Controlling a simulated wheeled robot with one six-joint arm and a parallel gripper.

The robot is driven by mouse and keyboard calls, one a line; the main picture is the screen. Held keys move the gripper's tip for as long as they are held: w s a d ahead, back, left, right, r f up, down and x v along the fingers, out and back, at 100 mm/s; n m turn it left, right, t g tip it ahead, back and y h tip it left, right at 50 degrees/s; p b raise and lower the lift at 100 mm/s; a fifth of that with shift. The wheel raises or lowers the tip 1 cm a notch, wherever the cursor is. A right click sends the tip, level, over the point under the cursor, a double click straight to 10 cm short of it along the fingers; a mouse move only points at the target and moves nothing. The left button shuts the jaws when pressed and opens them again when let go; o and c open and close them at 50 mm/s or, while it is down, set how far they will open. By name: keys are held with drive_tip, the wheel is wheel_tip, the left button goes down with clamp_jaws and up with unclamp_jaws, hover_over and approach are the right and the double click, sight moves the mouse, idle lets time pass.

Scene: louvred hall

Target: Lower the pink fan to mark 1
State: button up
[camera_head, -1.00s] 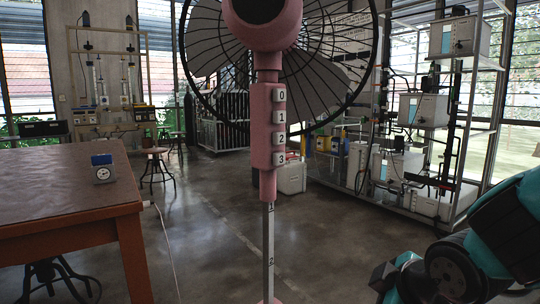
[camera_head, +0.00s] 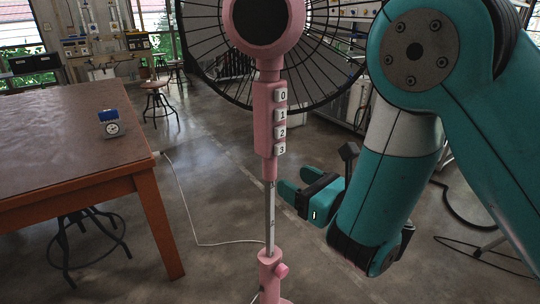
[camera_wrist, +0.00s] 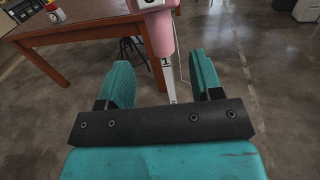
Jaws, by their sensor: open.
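The pink fan (camera_head: 266,130) stands upright, with a round caged head and a column of buttons 0 to 3 (camera_head: 281,122). Its pink sleeve ends above a bare silver pole (camera_head: 270,215), which enters a pink lower collar with a side knob (camera_head: 282,270). In the wrist view, a mark 1 (camera_wrist: 165,62) shows on the pole just below the sleeve (camera_wrist: 158,33); a lower mark is too small to read. My teal gripper (camera_head: 292,182) is open and empty, to the right of the pole. In the wrist view, the pole shows between its fingers (camera_wrist: 160,65).
A brown table (camera_head: 80,140) with a small blue-and-white dial device (camera_head: 111,125) stands at left. A white cable (camera_head: 190,225) runs over the floor from the table toward the fan's base. Stools (camera_head: 158,103) stand behind. Open floor lies around the fan.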

sight(275, 167)
drive_tip(key=p+x, duration=0.1)
drive_tip(key=p, duration=0.1)
drive_tip(key=p+x, duration=0.4)
drive_tip(key=p, duration=0.1)
drive_tip(key=shift+w+a+r, duration=0.15)
drive_tip(key=shift+w+r, duration=0.05)
drive_tip(key=shift+r, duration=0.15)
drive_tip(key=shift+w+a+p, duration=0.2)
drive_tip(key=shift+p, duration=0.35)
drive_tip(key=shift+f+b, duration=0.3)
drive_tip(key=shift+b, duration=0.15)
drive_tip(key=shift+w+a+r+p, duration=0.15)
drive_tip(key=shift+w+a+p, duration=0.2)
drive_tip(key=shift+p, duration=0.75)
drive_tip(key=shift+w+a+p, duration=0.2)
drive_tip(key=shift+w+p, duration=0.05)
drive_tip(key=shift+p, duration=0.35)
drive_tip(key=shift+c, duration=0.2)
clamp_jaws()
